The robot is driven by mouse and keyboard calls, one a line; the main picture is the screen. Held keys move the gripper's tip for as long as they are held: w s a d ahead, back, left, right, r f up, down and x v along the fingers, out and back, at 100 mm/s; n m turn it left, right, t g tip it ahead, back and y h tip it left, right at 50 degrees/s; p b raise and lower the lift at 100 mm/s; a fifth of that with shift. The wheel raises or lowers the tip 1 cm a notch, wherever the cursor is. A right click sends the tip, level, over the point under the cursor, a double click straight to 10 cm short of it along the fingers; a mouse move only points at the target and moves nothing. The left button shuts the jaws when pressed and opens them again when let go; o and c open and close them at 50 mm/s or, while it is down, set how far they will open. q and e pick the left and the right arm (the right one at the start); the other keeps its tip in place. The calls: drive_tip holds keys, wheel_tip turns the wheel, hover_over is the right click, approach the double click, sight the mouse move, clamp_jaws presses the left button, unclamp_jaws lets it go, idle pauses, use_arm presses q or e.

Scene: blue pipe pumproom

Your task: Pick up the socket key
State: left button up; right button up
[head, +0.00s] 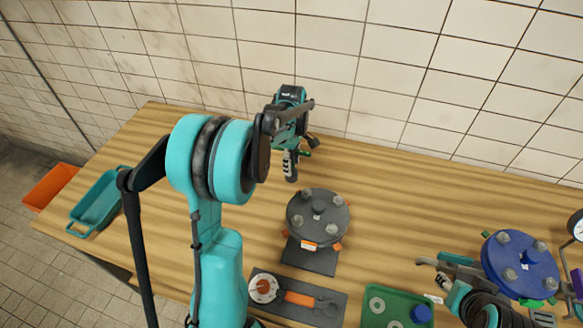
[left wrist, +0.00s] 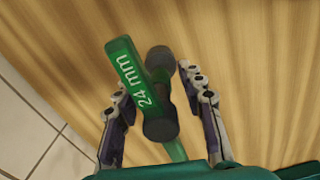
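The socket key (left wrist: 160,92) has dark round ends and a green label reading "24 mm". In the left wrist view it lies between the two fingers of my left gripper (left wrist: 158,115), with a gap on each side. My left gripper is open around it, not closed on it. In the head view my left gripper (head: 297,165) is over the back of the table, and only a bit of the green and dark key (head: 306,153) shows beside it. My right gripper (head: 432,271) is at the lower right, its fingers apart and empty, near a blue flange.
The wooden table (head: 400,190) stands against a tiled wall. A dark bolted flange (head: 318,217) is in front of my left gripper. A grey tray (head: 335,299), a green tray (head: 372,321) and the blue flange (head: 520,262) are nearer. A teal bin (head: 98,203) is at left.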

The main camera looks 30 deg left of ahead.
use_arm(q)
clamp_jaws()
drive_tip(key=shift+r+p, duration=0.3)
drive_tip(key=shift+r, duration=0.1)
wheel_tip(320, 180, up, 4)
drive_tip(key=shift+f+p, duration=0.1)
drive_tip(key=shift+p, duration=0.75)
drive_tip(key=d+r+p, duration=0.2)
drive_tip(key=d+r, duration=0.4)
drive_tip(key=d, duration=0.5)
drive_tip(key=shift+s+d+r+p, duration=0.2)
drive_tip(key=shift+s+d+p, duration=0.1)
drive_tip(key=shift+p, duration=0.1)
